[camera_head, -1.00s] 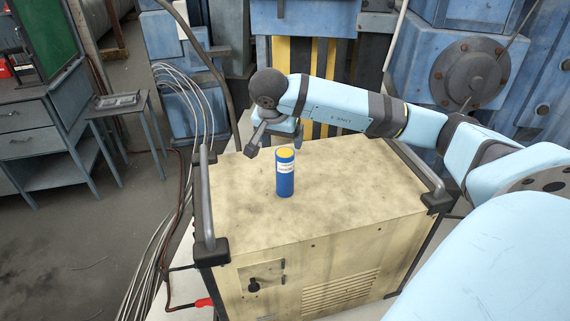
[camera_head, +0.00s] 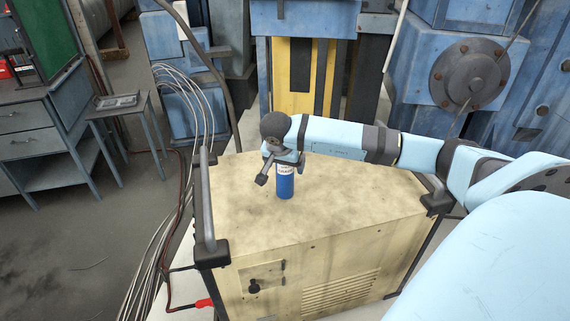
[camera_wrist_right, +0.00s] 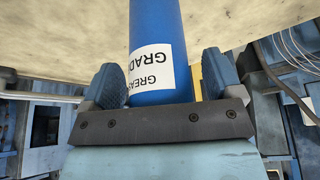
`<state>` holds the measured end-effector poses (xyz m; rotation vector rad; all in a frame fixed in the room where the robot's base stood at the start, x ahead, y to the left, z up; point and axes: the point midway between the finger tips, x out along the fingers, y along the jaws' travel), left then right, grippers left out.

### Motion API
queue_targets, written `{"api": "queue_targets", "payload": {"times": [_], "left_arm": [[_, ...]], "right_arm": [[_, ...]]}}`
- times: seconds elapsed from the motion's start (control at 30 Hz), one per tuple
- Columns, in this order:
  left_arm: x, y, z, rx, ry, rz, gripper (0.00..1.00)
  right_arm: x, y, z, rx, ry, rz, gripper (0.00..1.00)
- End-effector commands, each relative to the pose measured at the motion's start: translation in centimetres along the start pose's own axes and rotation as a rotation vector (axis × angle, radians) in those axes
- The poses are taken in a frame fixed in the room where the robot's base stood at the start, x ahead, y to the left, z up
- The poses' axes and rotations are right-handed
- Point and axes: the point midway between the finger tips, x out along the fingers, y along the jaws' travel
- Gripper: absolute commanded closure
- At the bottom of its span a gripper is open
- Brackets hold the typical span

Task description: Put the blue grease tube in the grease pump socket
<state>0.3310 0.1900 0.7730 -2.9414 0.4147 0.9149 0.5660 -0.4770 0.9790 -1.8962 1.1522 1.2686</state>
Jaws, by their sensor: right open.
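The blue grease tube (camera_head: 285,187) stands upright on top of the beige cabinet. Its top is hidden behind my right gripper in the head view. My right gripper (camera_head: 281,171) is open at the tube's upper part. In the right wrist view the blue tube (camera_wrist_right: 158,30), with its white label, lies between the two open fingers of the gripper (camera_wrist_right: 162,80). The left finger looks very close to the tube, and a gap shows at the right finger. I cannot make out the grease pump socket. My left gripper is not in view.
The beige cabinet (camera_head: 330,215) has a dark handle rail (camera_head: 205,205) on its left edge and another at its right. Cables hang at the left. Blue machinery (camera_head: 465,75) stands behind. The cabinet top around the tube is otherwise clear.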

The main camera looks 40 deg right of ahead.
Motion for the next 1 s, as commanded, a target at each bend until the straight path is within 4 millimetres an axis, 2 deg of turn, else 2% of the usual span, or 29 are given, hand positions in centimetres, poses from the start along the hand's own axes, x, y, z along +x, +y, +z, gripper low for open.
{"api": "queue_targets", "payload": {"times": [0.1,0.4,0.43,0.47,0.77,0.87,1.0], "left_arm": [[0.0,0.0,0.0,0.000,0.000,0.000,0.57],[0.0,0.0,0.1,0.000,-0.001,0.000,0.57],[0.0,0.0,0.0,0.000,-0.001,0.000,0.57],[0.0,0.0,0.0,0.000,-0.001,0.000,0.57],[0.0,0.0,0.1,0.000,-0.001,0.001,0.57],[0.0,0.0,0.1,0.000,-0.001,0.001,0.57],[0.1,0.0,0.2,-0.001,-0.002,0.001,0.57]], "right_arm": [[0.0,0.0,0.0,0.000,0.000,0.000,0.15],[-0.1,0.0,0.0,0.000,0.001,0.000,0.82],[-0.1,0.0,-0.1,0.001,0.001,-0.001,0.82],[-0.1,0.0,-0.1,0.001,0.001,-0.001,0.87],[-0.6,0.0,-0.3,0.002,0.003,-0.001,0.87],[-1.4,-0.1,-0.7,0.002,0.003,-0.002,0.87],[-3.5,-0.1,-1.5,0.002,0.004,-0.004,0.87]]}}
